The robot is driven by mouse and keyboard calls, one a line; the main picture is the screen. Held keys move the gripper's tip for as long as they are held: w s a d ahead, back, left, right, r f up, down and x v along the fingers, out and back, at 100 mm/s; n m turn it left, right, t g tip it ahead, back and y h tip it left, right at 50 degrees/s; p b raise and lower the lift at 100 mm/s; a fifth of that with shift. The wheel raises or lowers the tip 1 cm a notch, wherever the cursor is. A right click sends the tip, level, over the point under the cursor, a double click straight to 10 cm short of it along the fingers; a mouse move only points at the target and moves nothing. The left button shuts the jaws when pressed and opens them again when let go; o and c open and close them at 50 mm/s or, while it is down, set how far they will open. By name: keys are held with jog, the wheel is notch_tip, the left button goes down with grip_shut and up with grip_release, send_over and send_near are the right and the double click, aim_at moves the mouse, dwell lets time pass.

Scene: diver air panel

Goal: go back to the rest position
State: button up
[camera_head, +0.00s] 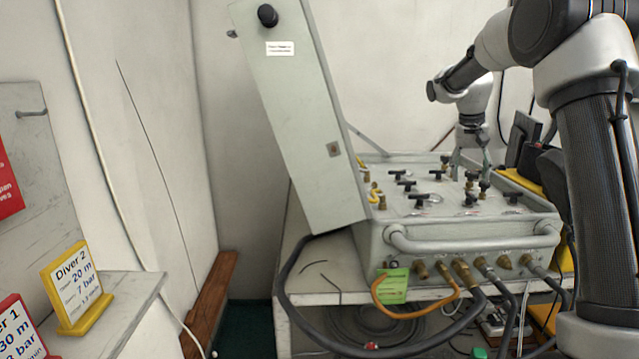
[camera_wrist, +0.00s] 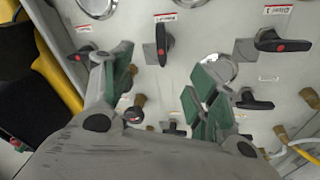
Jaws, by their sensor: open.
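My gripper (camera_head: 470,145) is over the right half of the air panel (camera_head: 405,205) in the head view, with its fingers pointing down close to the valve handles. In the wrist view my gripper (camera_wrist: 165,90) is open, with green pads on both fingers and no object held between them. A black handle with a red dot (camera_wrist: 165,45) stands ahead of the gap between the fingers. Another black handle (camera_wrist: 280,42) lies to the right, and one more (camera_wrist: 255,101) sits just right of the right finger. I cannot tell whether a fingertip touches any handle.
The panel's open lid (camera_head: 300,110) leans up at its left. Hoses (camera_head: 300,290) hang from the front fittings (camera_head: 462,270). A yellow Diver 2 sign (camera_head: 72,285) stands on a side ledge at left. Dark and yellow items (camera_head: 525,150) crowd the right side behind my arm.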

jog(key=s+a+n+t+y, duration=0.1)
jog(key=s+a+n, duration=0.1)
jog(key=s, duration=1.8)
jog(key=s+a+r+n+t+y, duration=0.1)
jog(key=s+a, duration=0.3)
jog(key=s, duration=1.6)
jog(key=shift+r+n+t, duration=0.15)
jog(key=shift+n+t, duration=0.45)
jog(key=shift+n, duration=0.1)
jog(key=shift+s, duration=0.1)
